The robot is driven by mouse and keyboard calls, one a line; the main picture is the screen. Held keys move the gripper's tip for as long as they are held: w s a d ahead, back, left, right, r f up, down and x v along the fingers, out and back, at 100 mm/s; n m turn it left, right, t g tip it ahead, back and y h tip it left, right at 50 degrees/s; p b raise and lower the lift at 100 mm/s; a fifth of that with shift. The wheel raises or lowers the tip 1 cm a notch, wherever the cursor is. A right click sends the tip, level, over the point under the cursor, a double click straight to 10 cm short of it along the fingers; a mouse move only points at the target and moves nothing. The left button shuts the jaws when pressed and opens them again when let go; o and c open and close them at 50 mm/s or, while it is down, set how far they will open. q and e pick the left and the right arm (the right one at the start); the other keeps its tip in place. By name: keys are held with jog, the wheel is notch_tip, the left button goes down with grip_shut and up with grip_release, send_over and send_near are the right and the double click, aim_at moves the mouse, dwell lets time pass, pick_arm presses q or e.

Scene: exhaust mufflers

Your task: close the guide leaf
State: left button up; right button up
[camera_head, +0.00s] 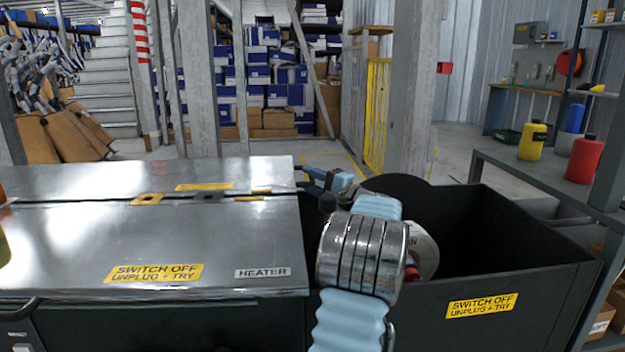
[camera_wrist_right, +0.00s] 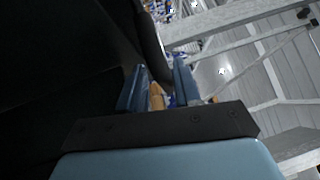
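A black round-topped panel (camera_head: 405,188) stands at the left end of the dark open bin; it may be the guide leaf, but I cannot tell for sure. My right arm hides its lower left part. My right gripper (camera_head: 308,178) is left of this panel, by the right end of the steel cabinet top. In the right wrist view its two blue fingers (camera_wrist_right: 160,88) stand apart with a gap between them. A dark curved edge (camera_wrist_right: 150,45) shows just beyond the fingertips; I cannot tell whether they touch it. My left gripper is not in view.
The steel-topped cabinet (camera_head: 200,235) labelled HEATER fills the left. The dark bin (camera_head: 520,290) is on the right, with a pale disc (camera_head: 425,250) partly behind my arm. A grey shelf (camera_head: 540,180) with yellow and red bottles stands at right. Open floor lies behind.

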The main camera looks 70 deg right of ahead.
jog(key=shift+o, duration=0.2)
jog(key=shift+r, duration=0.1)
jog(key=shift+s, duration=0.1)
jog(key=shift+s+a, duration=0.1)
jog(key=shift+s, duration=0.25)
jog(key=v, duration=1.3)
jog(key=shift+p, duration=0.35)
